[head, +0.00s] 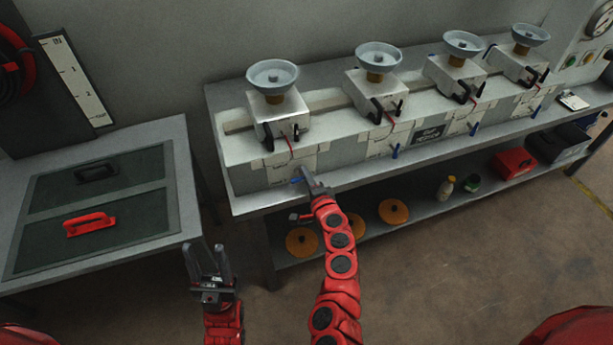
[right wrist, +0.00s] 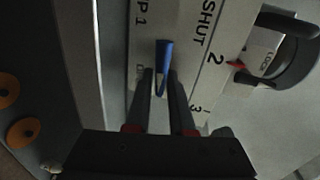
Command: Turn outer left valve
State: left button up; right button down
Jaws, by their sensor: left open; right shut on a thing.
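The outer left valve has a small blue handle (head: 297,181) on the front face of the leftmost station on the bench. In the right wrist view the blue handle (right wrist: 164,58) stands upright in the picture, beside printed "SHUT" and numbers. My right gripper (head: 305,177) is shut on this handle, one finger on each side of it in the wrist view (right wrist: 162,80); the handle's lower part is between the fingers. My left gripper (head: 208,262) is open and empty, low in front of the left table.
Several grey bowls on boxes, such as the leftmost bowl (head: 272,75), line the bench (head: 240,206). More blue handles (head: 395,151) sit to the right. Orange discs (head: 393,211) lie on the lower shelf. The left table (head: 182,190) carries a panel with a red handle (head: 90,223).

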jog(key=shift+f+m, duration=0.1)
jog(key=shift+m, duration=0.3)
jog(key=c, duration=1.1)
grip_release()
jog(key=b+v, duration=0.2)
jog(key=v, duration=1.5)
jog(key=shift+s+d, duration=0.15)
jog(key=shift+d, duration=0.15)
